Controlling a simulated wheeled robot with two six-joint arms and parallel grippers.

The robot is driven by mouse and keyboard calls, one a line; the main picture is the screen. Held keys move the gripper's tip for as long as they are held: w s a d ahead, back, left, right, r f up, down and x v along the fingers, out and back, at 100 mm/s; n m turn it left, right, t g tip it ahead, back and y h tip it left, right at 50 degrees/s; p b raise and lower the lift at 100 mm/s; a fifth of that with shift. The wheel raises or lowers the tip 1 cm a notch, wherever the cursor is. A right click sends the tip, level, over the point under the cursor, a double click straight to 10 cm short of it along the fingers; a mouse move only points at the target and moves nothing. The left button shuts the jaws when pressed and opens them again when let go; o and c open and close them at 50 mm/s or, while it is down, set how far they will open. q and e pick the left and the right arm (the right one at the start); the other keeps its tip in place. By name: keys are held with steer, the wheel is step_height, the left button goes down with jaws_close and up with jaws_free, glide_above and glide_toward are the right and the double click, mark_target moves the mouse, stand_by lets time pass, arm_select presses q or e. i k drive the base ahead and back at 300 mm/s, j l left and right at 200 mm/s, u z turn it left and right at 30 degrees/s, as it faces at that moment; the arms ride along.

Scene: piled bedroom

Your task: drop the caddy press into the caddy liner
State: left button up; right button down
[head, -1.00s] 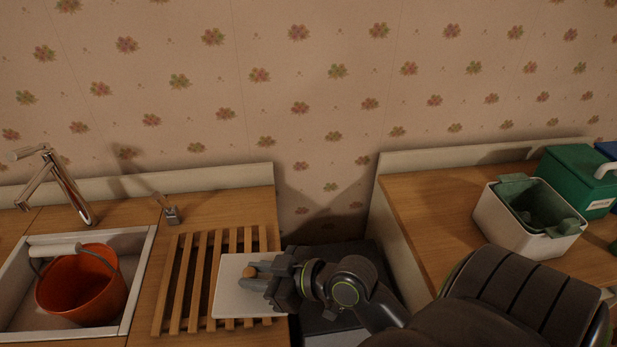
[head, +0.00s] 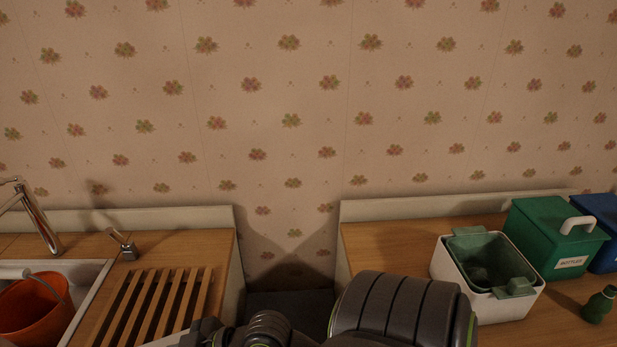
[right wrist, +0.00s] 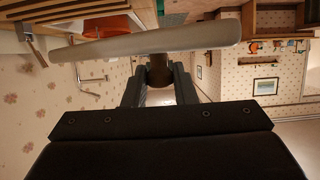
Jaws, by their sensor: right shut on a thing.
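The caddy press is a pale flat plate (right wrist: 145,43) with a short brown knob (right wrist: 159,70). My right gripper (right wrist: 159,88) is shut on the knob, and the plate extends beyond the fingertips. In the head view only a sliver of the plate (head: 168,341) shows at the bottom edge, by my right gripper (head: 205,332), which is mostly cut off. The caddy liner (head: 487,252) is green and open at the top, with its edges folded over a white caddy (head: 458,283) on the right counter. The gripper is well left of it. My left gripper is out of view.
A green lidded box (head: 557,240) and a blue box (head: 605,225) stand right of the caddy, with a small green bottle (head: 599,304) in front. A slatted wooden rack (head: 150,300) and an orange bucket (head: 33,312) are left. A gap separates the counters.

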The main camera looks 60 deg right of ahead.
mark_target(485, 269)
steer(key=k+l+u, duration=0.2)
steer(key=k+u, duration=0.6)
steer(key=k+z, duration=0.4)
steer(key=k+l+z, duration=0.2)
steer(key=z, duration=0.25)
steer(key=k+l+z, duration=0.65)
steer(key=z, duration=0.15)
